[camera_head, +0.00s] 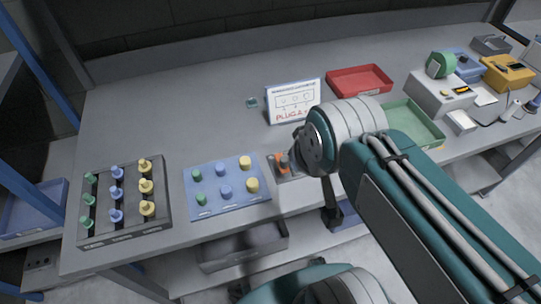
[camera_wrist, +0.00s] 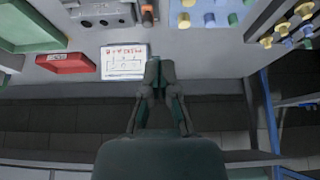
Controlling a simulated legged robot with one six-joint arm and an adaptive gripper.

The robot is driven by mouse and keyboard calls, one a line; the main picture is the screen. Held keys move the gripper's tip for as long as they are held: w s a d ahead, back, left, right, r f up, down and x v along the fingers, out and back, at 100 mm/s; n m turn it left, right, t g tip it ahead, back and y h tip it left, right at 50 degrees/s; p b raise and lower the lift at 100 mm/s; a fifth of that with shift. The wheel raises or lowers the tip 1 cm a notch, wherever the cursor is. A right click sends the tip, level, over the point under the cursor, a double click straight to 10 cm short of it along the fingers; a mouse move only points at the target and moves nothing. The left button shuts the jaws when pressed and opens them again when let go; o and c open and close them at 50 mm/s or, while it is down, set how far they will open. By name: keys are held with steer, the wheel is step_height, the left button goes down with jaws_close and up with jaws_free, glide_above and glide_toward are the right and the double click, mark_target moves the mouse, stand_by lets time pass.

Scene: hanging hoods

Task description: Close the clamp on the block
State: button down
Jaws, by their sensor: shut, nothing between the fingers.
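A grey fixture (camera_head: 287,176) with orange and dark parts on top sits at the bench's front edge, partly hidden by my arm. It seems to be the clamp with its block. In the wrist view a grey block-like body (camera_wrist: 102,17) shows at the top edge, with an orange and dark clamp part (camera_wrist: 148,13) at its right end. Whether the clamp is open or closed cannot be told. My gripper (camera_wrist: 160,64) is shut and empty, its tips together below and apart from the fixture in the wrist view. In the head view my arm mostly hides the gripper.
A blue peg board (camera_head: 228,203) and a dark peg board (camera_head: 115,232) lie left of the fixture. A white sign (camera_head: 292,118) stands behind it. A red tray (camera_head: 359,80) and green tray (camera_head: 425,130) lie right. The bench's back left is clear.

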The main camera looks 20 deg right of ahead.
steer(key=w+a+f+n+g+h, duration=0.2)
steer(key=w+a+f+n+g, duration=0.1)
steer(key=w+n, duration=0.4)
steer(key=w+a+f+n+g+h, duration=0.2)
steer(key=w+a+n, duration=0.3)
steer(key=w+n, duration=0.3)
steer(key=shift+f+n+g, duration=0.5)
steer(key=shift+f+g, duration=0.1)
steer(key=shift+f, duration=0.15)
steer(key=shift+d, duration=0.1)
